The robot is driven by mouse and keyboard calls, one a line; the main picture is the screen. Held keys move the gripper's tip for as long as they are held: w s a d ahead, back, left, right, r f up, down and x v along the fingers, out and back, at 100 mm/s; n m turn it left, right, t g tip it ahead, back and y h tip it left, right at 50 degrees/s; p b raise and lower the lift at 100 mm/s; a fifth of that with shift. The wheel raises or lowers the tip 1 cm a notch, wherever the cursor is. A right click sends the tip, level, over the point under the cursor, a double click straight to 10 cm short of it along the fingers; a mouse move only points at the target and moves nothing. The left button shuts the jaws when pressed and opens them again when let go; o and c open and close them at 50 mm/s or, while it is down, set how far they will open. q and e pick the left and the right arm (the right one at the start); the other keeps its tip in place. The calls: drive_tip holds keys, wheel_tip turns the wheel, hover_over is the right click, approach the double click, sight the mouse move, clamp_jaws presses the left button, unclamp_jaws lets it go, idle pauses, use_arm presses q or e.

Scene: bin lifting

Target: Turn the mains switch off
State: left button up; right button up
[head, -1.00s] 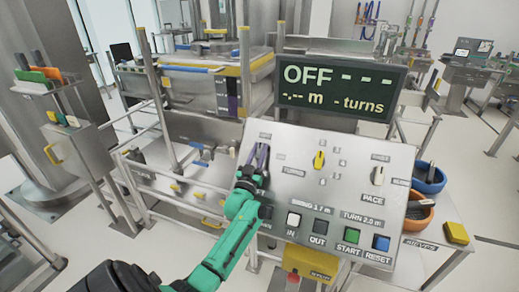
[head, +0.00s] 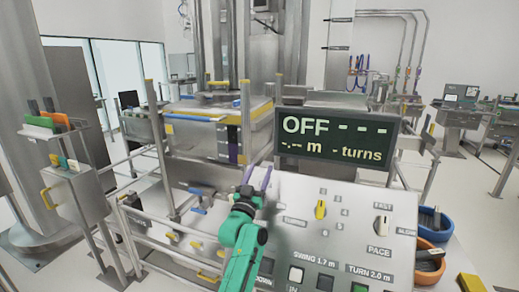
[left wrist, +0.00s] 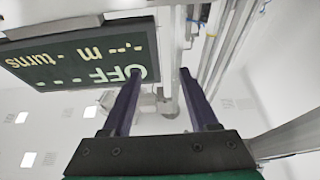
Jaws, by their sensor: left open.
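The sloped metal control panel (head: 345,205) stands in front of me. The dark display (head: 336,137) above it reads OFF, with dashes for metres and turns. My left gripper (head: 258,176) is in front of the panel's upper left corner, fingers pointing up and away. It is open and empty, and its two purple fingers stand apart in the left wrist view (left wrist: 160,76), where the display also shows upside down (left wrist: 80,55). The mains switch cannot be made out; the gripper and arm cover that corner. I cannot tell whether the fingers touch the panel. My right gripper is out of view.
A yellow selector knob (head: 320,209) and a white pace knob (head: 382,225) sit on the panel. Buttons line its lower edge, including a white one (head: 296,275). Blue (head: 435,220) and orange (head: 429,256) bowls stand at right. Metal railings lie left of the panel.

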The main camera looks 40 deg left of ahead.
use_arm(q)
wheel_tip(320, 180, up, 9)
drive_tip(key=b, duration=0.1)
drive_tip(key=shift+r, duration=0.2)
